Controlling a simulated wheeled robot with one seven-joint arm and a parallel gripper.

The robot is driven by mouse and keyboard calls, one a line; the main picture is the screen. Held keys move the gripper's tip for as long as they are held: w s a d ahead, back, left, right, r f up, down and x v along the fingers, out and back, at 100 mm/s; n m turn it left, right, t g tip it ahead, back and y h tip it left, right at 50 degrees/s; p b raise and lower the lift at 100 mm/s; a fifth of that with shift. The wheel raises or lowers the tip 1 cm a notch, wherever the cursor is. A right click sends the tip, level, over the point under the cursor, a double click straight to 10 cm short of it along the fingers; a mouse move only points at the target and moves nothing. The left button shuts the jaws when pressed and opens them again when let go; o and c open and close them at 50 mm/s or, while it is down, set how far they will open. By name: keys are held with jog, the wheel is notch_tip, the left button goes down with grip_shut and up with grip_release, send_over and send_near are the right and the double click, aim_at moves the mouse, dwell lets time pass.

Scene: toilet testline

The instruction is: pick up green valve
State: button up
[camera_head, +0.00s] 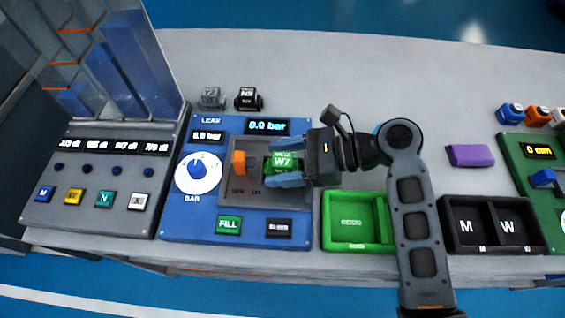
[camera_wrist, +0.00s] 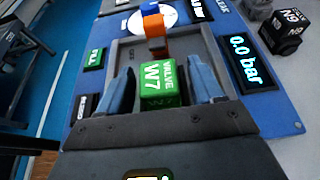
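The green valve (camera_head: 283,162) with "W7" on it sits in the grey recess of the blue leak-test panel (camera_head: 180,222). My gripper (camera_head: 280,164) reaches in from the right at the level of the valve. In the wrist view, the green valve (camera_wrist: 160,84) stands between the two blue fingers of my gripper (camera_wrist: 160,90). A gap shows on each side of it, so the fingers are open around the valve and not closed on it. The valve's lower end is partly hidden by the gripper in the wrist view.
An orange clamp piece (camera_head: 239,162) stands just left of the valve. Grey and black blocks (camera_head: 248,98) stand behind the panel. A green tray (camera_head: 352,222) and a black two-part tray (camera_head: 488,226) lie to the right. A purple block (camera_head: 470,155) lies behind them.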

jog(key=c, duration=1)
jog(key=shift+r, duration=0.1)
jog(key=shift+c, duration=0.2)
